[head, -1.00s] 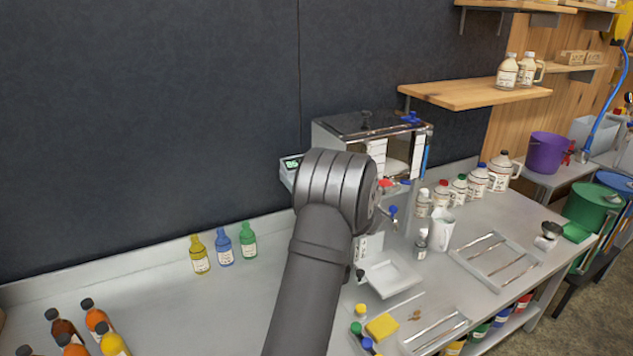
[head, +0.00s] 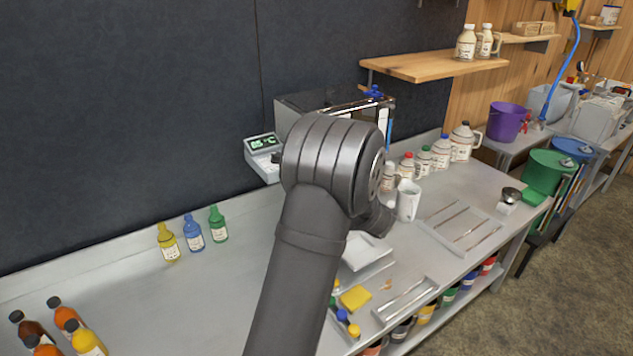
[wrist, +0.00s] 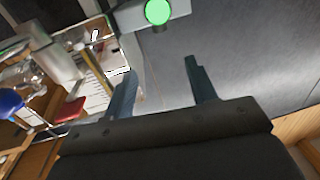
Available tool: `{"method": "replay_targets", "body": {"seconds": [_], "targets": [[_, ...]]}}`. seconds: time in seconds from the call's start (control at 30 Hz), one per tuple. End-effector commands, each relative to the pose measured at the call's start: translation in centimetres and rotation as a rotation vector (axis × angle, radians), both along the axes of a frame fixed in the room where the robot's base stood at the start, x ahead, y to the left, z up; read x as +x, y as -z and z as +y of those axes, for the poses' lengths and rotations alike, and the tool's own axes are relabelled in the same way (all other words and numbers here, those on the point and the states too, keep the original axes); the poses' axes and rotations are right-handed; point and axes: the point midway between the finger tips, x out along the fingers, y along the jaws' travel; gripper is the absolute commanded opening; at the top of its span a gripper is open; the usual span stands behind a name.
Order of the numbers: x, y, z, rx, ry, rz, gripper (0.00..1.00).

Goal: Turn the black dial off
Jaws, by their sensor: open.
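A small light-grey control box (head: 268,170) with a lit green display (head: 263,143) stands by the back wall, left of the metal evaporator (head: 300,103). The black dial (head: 276,158) shows on the box's front, partly at the edge of my arm; its setting is too small to read. In the wrist view, a pale box edge with a round green disc (wrist: 158,12) is at the top. My gripper (wrist: 160,66) is open and empty, its two fingers apart below that disc. In the head view my arm hides the gripper and part of the evaporator.
Yellow, blue and green bottles (head: 193,233) stand along the wall at left. Several jugs (head: 424,160), a white pitcher (head: 409,200), trays (head: 465,228) and a yellow sponge (head: 355,298) are right of my arm. The left middle of the counter (head: 190,300) is clear.

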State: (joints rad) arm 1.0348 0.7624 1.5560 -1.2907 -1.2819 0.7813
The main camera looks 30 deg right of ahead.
Motion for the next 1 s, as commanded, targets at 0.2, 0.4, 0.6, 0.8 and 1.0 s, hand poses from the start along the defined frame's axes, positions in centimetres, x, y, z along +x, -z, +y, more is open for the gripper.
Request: {"method": "replay_targets", "body": {"seconds": [0.2, 0.4, 0.6, 0.8, 1.0], "targets": [[1.7, -0.3, 1.2, 0.022, 0.000, 0.011, 0.52], [8.4, -1.4, 7.1, 0.128, 0.013, 0.072, 0.52], [14.3, -1.8, 14.5, 0.263, 0.068, 0.192, 0.52], [16.7, -0.4, 18.7, 0.325, 0.233, 0.384, 0.52], [16.3, 0.3, 19.1, 0.301, 0.470, 0.515, 0.52]]}}
